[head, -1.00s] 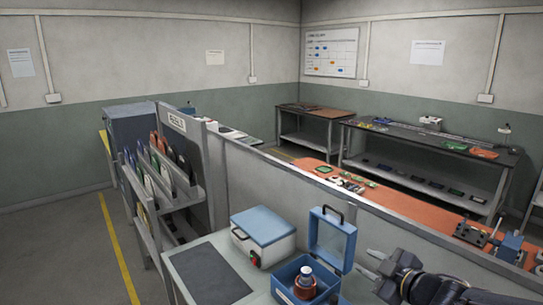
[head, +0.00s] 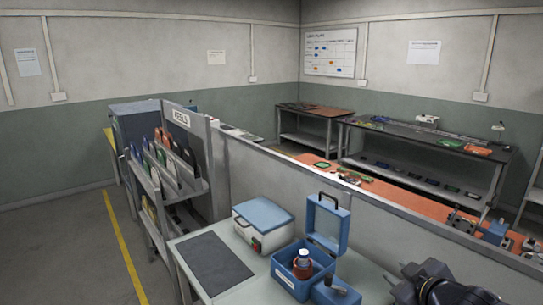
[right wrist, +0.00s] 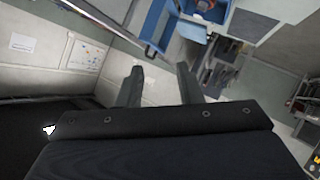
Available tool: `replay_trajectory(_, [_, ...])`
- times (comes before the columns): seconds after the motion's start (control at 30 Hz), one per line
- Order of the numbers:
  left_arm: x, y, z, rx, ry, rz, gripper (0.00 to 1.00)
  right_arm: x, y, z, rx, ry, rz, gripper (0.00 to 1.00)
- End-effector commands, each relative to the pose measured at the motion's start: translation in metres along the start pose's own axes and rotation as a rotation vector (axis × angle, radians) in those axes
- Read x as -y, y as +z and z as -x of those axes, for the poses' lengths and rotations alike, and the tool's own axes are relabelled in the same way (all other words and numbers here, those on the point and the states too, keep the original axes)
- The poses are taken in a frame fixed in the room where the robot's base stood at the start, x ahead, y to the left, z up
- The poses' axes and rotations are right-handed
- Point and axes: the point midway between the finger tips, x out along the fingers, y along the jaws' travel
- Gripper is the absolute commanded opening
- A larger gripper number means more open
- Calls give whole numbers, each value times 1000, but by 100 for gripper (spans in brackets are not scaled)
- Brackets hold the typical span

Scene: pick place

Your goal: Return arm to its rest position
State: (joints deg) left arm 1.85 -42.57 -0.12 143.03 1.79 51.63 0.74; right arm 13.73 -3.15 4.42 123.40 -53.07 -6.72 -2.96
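My right gripper (head: 394,280) is in the lower right of the head view, above the light worktable and right of the blue boxes. In the right wrist view its two fingers (right wrist: 158,88) stand apart with nothing between them. An open blue box (head: 288,279) with a raised lid (head: 327,223) stands on the table. A brown bottle with a white cap (head: 303,262) is upright inside it. A smaller blue piece with a dark handle (head: 337,291) is at its right front. My left gripper is not in view.
A white case with a blue lid (head: 262,222) and a dark mat (head: 214,264) are on the worktable (head: 262,285). A grey partition (head: 270,180) runs behind it. A rack of reels (head: 170,165) stands at left. Open floor lies left of the rack.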

Motion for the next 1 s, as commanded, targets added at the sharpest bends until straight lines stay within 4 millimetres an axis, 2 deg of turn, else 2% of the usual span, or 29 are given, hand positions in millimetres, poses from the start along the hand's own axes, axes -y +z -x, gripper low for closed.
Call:
replay_trajectory(0.17, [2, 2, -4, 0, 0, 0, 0, 8, 28, 44, 153, 39, -204, 33])
replay_trajectory(0.27, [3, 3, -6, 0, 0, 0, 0, 28, 50, 78, 258, 30, -369, 33])
replay_trajectory(0.4, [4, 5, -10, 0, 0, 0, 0, 85, 80, 131, 411, -69, -639, 33])
replay_trajectory(0.53, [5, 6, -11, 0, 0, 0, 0, 136, 92, 166, 504, -197, -811, 33])
replay_trajectory(0.6, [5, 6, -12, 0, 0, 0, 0, 155, 93, 178, 532, -254, -866, 33])
replay_trajectory(0.7, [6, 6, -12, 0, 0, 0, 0, 171, 94, 189, 557, -306, -909, 33])
replay_trajectory(1.0, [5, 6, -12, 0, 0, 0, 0, 177, 94, 193, 568, -327, -924, 33])
